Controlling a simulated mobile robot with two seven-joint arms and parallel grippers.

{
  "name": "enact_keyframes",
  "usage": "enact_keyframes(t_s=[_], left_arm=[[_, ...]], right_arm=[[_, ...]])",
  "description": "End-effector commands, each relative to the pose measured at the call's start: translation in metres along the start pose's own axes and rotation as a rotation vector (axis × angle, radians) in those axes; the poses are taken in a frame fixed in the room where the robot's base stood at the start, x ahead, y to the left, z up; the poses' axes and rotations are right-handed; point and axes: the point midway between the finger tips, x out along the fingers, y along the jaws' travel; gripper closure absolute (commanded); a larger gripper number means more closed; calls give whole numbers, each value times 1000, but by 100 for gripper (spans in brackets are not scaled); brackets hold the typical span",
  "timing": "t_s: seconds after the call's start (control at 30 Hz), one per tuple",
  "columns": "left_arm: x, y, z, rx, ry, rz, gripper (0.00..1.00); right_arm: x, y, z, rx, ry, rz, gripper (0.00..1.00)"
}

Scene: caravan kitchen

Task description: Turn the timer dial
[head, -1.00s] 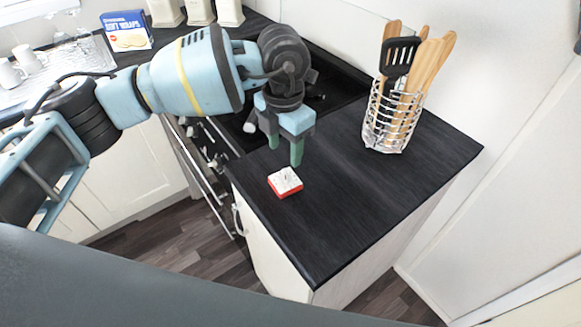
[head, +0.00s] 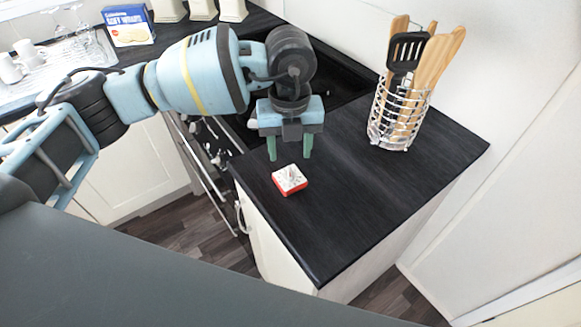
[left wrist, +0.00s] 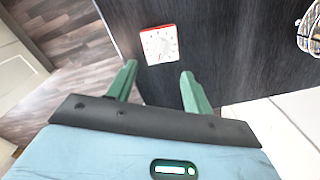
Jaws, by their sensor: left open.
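The timer (head: 290,179) is a small red square block with a white dial face. It lies on the black countertop near its left edge. It also shows in the left wrist view (left wrist: 159,45), beyond the fingertips and between their lines. My left gripper (head: 290,158) has two green fingers spread apart and empty. It points down above the counter, just behind the timer in the head view, and does not appear to touch it. The left wrist view also shows the open fingers (left wrist: 158,75). My right gripper is not in view.
A wire holder (head: 396,118) with wooden utensils and a black spatula stands at the back right of the counter. The stove (head: 215,140) is to the left. The counter (head: 370,200) right of the timer is clear.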

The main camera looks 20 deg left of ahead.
Motion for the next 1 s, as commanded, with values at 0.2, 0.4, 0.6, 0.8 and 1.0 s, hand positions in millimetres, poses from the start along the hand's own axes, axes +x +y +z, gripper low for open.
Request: enact_keyframes(t_s=[0.2, 0.4, 0.6, 0.8, 1.0], left_arm=[[35, 1, 0, 0, 3, 2, 49], [59, 0, 0, 0, 2, 2, 49], [68, 0, 0, 1, 0, 0, 49], [68, 0, 0, 1, 0, 0, 49], [68, 0, 0, 1, 0, 0, 71]], right_arm=[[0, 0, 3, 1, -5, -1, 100], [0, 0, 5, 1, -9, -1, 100], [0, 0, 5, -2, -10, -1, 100], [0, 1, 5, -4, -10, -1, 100], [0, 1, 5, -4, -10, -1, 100]])
